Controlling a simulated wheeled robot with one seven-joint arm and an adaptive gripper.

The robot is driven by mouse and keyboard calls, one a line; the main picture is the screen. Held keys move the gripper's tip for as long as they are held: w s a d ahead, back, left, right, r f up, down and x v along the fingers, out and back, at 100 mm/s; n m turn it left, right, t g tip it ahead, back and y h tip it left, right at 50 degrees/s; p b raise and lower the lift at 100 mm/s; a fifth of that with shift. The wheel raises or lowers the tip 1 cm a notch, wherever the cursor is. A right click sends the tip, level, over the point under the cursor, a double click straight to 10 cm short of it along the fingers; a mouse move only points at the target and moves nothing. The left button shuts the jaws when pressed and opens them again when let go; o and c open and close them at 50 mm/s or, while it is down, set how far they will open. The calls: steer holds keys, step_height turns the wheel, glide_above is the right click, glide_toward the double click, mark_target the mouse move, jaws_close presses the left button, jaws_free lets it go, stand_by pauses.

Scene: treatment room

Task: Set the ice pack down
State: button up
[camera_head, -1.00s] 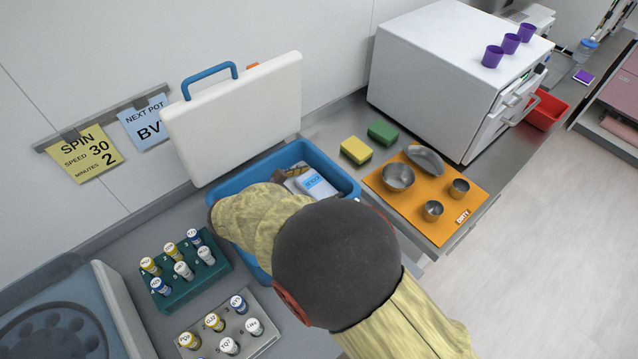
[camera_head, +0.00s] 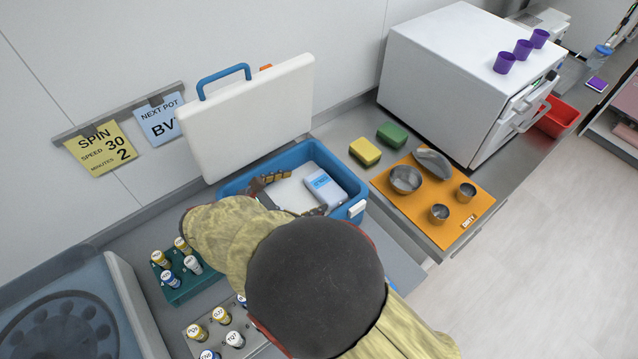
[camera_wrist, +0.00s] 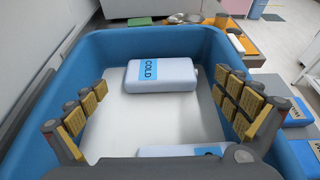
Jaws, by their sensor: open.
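A pale ice pack (camera_head: 325,187) with a blue label lies inside the blue cooler box (camera_head: 352,180), near its right end. In the wrist view this pack (camera_wrist: 175,78), marked COLD, lies flat on the cooler's white floor, apart from both fingers. A second pale pack (camera_wrist: 165,151) with a blue label shows at the bottom of the wrist view, partly hidden by my gripper. My gripper (camera_wrist: 160,88) is open, with its yellow-padded fingers spread wide and nothing between the pads. In the head view my arm hides the near-left part of the cooler.
The cooler's white lid (camera_head: 250,115) stands open at the back. Tube racks (camera_head: 185,285) stand left of the cooler. Sponges (camera_head: 365,151) and an orange mat (camera_head: 440,215) with metal bowls lie to the right. A white oven-like box (camera_head: 450,80) stands behind them.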

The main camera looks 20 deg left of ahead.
steer(key=shift+v, duration=2)
